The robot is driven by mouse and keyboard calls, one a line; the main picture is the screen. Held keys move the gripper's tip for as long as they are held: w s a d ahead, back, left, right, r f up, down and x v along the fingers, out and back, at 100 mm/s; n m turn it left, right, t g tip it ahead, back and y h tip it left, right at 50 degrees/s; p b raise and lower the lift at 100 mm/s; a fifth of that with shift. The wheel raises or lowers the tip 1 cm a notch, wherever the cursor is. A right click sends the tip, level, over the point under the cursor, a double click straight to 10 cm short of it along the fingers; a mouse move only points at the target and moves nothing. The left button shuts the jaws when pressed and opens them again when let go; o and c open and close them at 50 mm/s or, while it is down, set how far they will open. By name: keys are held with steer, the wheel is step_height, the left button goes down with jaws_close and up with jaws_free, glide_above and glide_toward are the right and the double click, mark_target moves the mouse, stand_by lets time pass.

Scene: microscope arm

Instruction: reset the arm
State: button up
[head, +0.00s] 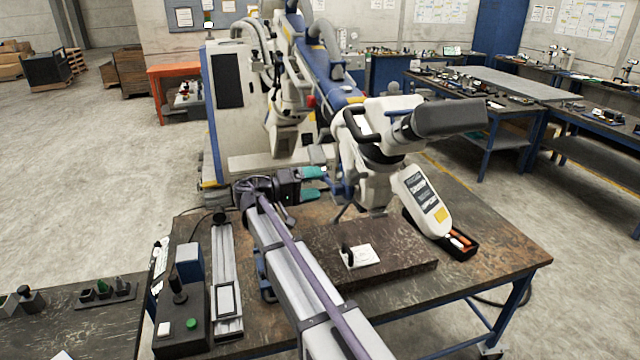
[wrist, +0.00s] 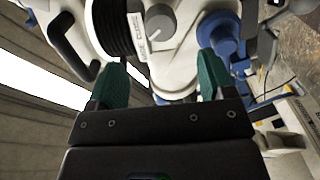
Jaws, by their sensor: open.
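My gripper (head: 313,184) reaches out over the workbench and its teal fingers point right, toward the white microscope (head: 375,180). In the wrist view my gripper (wrist: 160,90) is open, with its two teal fingers apart and nothing held between them. The microscope body (wrist: 185,60) fills the space beyond the fingertips, with a grey knob (wrist: 158,22) and a blue knob (wrist: 222,35) near the right finger. I cannot tell whether a finger touches the blue knob. The microscope's dark-ended head (head: 445,118) points to the upper right in the head view.
A dark slab (head: 400,262) on the bench carries a small white plate (head: 362,256). A black tray (head: 460,246) with orange items sits at the right. A control box (head: 180,318) with a green button and a slide rail (head: 226,275) stand at the left.

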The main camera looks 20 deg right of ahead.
steer(key=s+a+f+n+y+b, duration=0.2)
steer(key=s+a+f+y, duration=0.2)
steer(key=s+f+y, duration=0.5)
steer(key=s+a+f+n+t+y+b, duration=0.1)
steer(key=s+a+f+n+y+b, duration=0.1)
steer(key=s+a+f+y, duration=0.3)
steer(key=s+f+y+b, duration=0.1)
steer(key=s+f+y, duration=0.3)
steer(key=s+f, duration=0.4)
steer(key=shift+s+f, duration=0.2)
steer(key=shift+s, duration=1.8)
